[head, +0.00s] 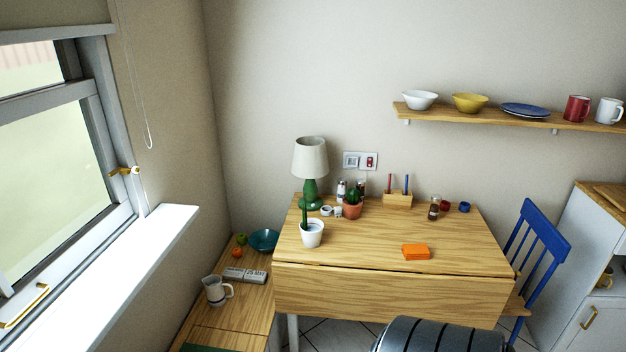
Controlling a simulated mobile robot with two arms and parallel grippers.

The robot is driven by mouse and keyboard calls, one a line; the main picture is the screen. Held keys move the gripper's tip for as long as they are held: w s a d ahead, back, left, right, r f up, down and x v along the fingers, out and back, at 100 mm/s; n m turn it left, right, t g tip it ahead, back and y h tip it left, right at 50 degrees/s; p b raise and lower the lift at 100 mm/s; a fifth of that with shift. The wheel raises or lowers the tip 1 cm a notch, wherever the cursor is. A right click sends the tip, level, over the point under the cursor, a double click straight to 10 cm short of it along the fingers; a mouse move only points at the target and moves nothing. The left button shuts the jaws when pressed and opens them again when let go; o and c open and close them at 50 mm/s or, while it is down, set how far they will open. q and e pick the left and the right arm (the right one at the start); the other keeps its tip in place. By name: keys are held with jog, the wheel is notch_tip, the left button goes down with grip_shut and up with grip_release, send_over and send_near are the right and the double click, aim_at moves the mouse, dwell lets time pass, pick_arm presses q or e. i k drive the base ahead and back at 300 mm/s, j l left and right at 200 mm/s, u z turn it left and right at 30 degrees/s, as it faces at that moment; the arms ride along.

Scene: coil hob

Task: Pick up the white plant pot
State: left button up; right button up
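The white plant pot (312,236) stands upright near the left front of the wooden drop-leaf table (380,235). A thin green cactus (305,213) grows out of it. Behind it to the right is a terracotta pot (352,210) with a round green cactus. Neither of my grippers is in the head view.
A green lamp (310,160), small jars and a wooden pen holder (397,200) stand along the table's back. A lower bench (245,315) holds a jug (215,290) and a teal bowl (263,240). A blue chair (540,245) stands right.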

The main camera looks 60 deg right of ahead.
aim_at(311, 229)
jog(key=l+z, duration=0.15)
jog(key=z, duration=0.3)
jog(key=l+z, duration=0.15)
jog(key=z, duration=0.25)
jog(key=l+z, duration=0.1)
jog(key=z, duration=0.35)
jog(key=l+z, duration=0.15)
jog(key=z, duration=0.3)
jog(key=i+j, duration=0.05)
